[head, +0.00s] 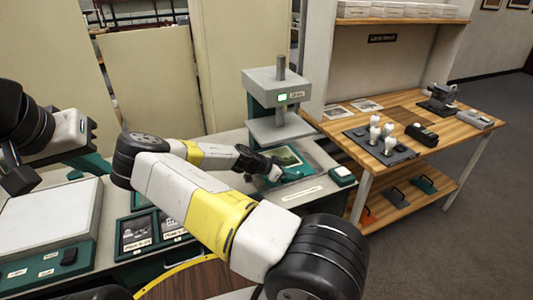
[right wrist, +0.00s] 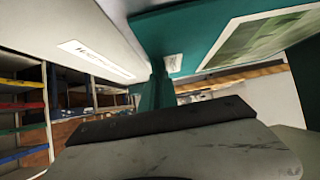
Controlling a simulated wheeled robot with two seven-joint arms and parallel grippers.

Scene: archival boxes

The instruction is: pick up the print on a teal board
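The print on a teal board (head: 289,157) lies on the grey-white worktop below the press; its green picture shows pale edges. In the right wrist view the teal board (right wrist: 190,28) fills the upper right, with the green print (right wrist: 265,40) on it. My right gripper (head: 271,172) is at the board's near left edge, partly over it; its tips overlap the teal in view. I cannot tell whether they grip it or only stand beside it. My left gripper (head: 88,160) is at the far left, above the worktop and away from the board; its opening is unclear.
A grey press (head: 276,92) stands just behind the board. A small teal-and-white box (head: 342,176) is to its right. Dark framed prints (head: 136,232) and a white-topped unit (head: 48,220) are at left. A wooden bench (head: 410,165) with tools stands right.

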